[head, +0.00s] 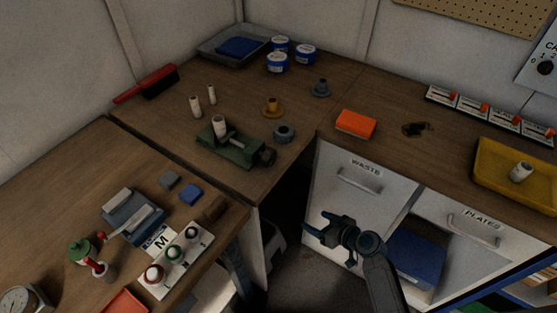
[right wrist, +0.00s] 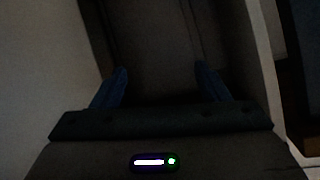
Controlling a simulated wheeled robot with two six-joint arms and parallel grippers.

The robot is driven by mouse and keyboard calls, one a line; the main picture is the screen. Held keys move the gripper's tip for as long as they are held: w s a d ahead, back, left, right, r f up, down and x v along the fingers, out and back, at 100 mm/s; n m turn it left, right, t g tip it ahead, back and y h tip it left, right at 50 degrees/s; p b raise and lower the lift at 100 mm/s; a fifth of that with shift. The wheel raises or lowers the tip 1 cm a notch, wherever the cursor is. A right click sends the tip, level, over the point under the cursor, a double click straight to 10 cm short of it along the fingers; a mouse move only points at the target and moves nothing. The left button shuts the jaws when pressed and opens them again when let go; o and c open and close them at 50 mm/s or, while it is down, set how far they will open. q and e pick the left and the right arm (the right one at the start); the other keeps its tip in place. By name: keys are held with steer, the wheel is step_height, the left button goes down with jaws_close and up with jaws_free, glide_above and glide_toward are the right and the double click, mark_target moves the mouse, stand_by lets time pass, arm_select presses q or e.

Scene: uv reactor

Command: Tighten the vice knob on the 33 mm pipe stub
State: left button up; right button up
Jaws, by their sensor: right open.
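The green vice (head: 232,146) stands on the wooden corner bench in the head view. A pale pipe stub (head: 219,125) stands upright at its left end. The dark vice knob (head: 266,156) is at its right end, close to the bench's front edge. My right gripper (head: 318,226) is open and empty, low in front of the cabinets and well below and right of the vice. Its two fingers (right wrist: 160,88) show apart in the right wrist view, with nothing between them. My left gripper is not in view.
Grey ring (head: 284,134), orange flanged part (head: 272,107) and two pale stubs (head: 203,100) stand near the vice. An orange block (head: 356,124) and yellow tray (head: 513,185) lie right. The left bench holds a blue-grey device (head: 133,215). A dark gap separates bench and cabinets.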

steer(key=w+a+r+n+t+y, duration=0.1)
steer(key=a+r+n+y, duration=0.1)
steer(key=r, duration=0.5)
steer(key=w+a+r+n+y, duration=0.1)
steer(key=a+r+n+y, duration=0.1)
steer(key=r, duration=0.6)
steer(key=n+y, duration=0.2)
glide_toward(273, 161)
steer(key=p+x, duration=0.1)
steer(key=x, duration=0.2)
steer(key=p+x, duration=0.1)
steer(key=x, duration=0.2)
steer(key=p+x, duration=0.2)
steer(key=x, duration=0.1)
steer(key=shift+r, duration=0.35)
steer(key=shift+w+a+f, duration=0.15)
steer(key=shift+w+a, duration=0.25)
steer(key=shift+a, duration=0.15)
steer(key=c, duration=1)
